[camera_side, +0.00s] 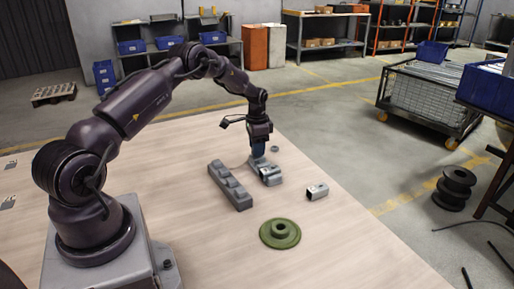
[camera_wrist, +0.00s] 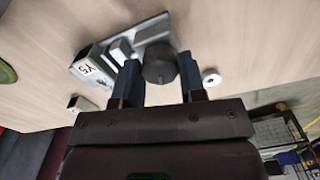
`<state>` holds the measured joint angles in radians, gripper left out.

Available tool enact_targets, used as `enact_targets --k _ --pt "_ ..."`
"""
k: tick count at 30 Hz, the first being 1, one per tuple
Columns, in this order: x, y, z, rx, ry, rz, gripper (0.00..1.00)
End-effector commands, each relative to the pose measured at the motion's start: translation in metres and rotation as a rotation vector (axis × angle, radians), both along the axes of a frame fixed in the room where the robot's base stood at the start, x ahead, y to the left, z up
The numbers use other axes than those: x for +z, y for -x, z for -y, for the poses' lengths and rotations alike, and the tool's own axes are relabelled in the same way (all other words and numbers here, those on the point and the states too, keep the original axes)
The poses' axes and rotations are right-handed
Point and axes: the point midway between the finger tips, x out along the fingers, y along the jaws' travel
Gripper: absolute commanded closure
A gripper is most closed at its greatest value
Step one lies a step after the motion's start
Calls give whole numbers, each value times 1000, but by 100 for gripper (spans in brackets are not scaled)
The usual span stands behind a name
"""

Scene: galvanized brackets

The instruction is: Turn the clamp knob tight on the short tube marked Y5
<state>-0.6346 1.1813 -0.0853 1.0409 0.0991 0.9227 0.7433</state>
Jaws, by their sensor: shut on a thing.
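In the wrist view a grey metal clamp (camera_wrist: 148,32) lies on the light wooden table, with a dark round knob (camera_wrist: 158,63). A short tube with a white end label reading Y5 (camera_wrist: 88,67) sits against the clamp. My gripper (camera_wrist: 160,75) has its two blue fingers on either side of the knob and is shut on it. In the side view my gripper (camera_side: 259,154) points down at the clamp and tube (camera_side: 270,174); the fingers hide the knob there. How tight the knob is cannot be seen.
A grey block with several raised parts (camera_side: 230,184) lies left of the clamp. A loose short metal piece (camera_side: 317,191) is to the right, a green flanged disc (camera_side: 280,233) nearer the front, and a small ring (camera_side: 275,149) behind. The table between them is clear.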

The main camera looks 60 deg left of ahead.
Motion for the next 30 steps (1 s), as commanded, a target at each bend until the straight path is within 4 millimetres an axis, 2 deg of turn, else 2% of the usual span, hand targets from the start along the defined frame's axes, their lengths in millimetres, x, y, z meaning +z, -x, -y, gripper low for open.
enact_targets --k 19,24,30 --pt "0 1 -1 -1115 0 0 86" --pt "0 0 -1 -1244 0 -1 86" --pt "1 0 -1 -1249 0 -1 86"
